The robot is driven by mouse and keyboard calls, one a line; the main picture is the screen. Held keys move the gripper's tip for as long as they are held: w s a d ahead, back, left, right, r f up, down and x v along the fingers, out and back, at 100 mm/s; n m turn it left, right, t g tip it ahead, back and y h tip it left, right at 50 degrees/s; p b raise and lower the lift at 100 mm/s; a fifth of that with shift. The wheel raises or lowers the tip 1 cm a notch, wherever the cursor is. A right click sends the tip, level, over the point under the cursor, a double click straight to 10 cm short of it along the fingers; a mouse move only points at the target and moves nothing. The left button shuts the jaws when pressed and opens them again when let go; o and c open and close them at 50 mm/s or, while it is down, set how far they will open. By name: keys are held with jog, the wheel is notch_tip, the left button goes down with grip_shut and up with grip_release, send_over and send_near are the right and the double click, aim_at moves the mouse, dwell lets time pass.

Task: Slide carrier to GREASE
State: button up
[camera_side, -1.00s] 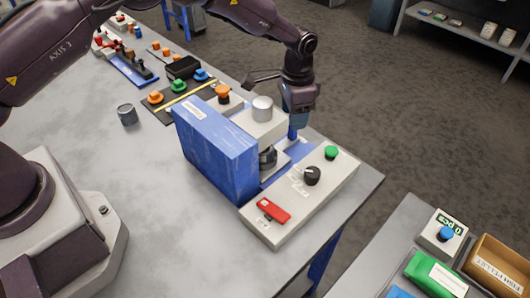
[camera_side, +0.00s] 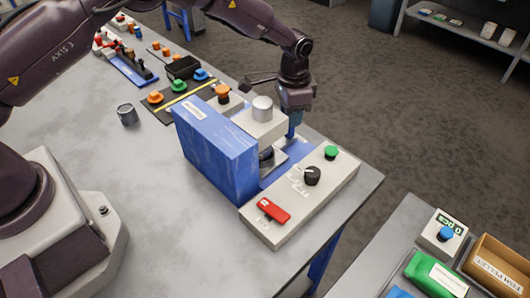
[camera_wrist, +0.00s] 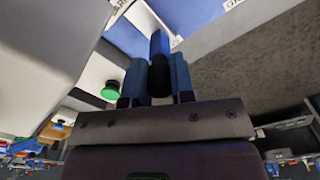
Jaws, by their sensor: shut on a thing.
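A blue press-like machine (camera_side: 215,155) with a white head (camera_side: 258,123) stands on the bench. A low blue carrier slide (camera_side: 285,158) runs under its head, with a dark round part (camera_side: 267,154) on it, mostly hidden. My gripper (camera_side: 292,128) is at the far side of the slide, beside the head. In the wrist view my gripper (camera_wrist: 160,78) is shut on an upright post (camera_wrist: 159,45), blue above and black below, between its two blue fingers. A partly cut-off label starting "GR" (camera_wrist: 234,4) is at the top right of that view. The carrier's exact stop position cannot be told.
The white control panel (camera_side: 325,185) in front carries a green button (camera_side: 331,152), a black knob (camera_side: 312,175) and a red switch (camera_side: 273,210). A metal cup (camera_side: 127,114) and orange-topped parts stand on the bench at left. The bench front is clear.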

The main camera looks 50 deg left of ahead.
jog(key=shift+a, duration=5.1)
jog(key=o, duration=1)
jog(key=shift+o, duration=0.2)
jog(key=shift+r, duration=0.15)
notch_tip(320, 180, up, 8)
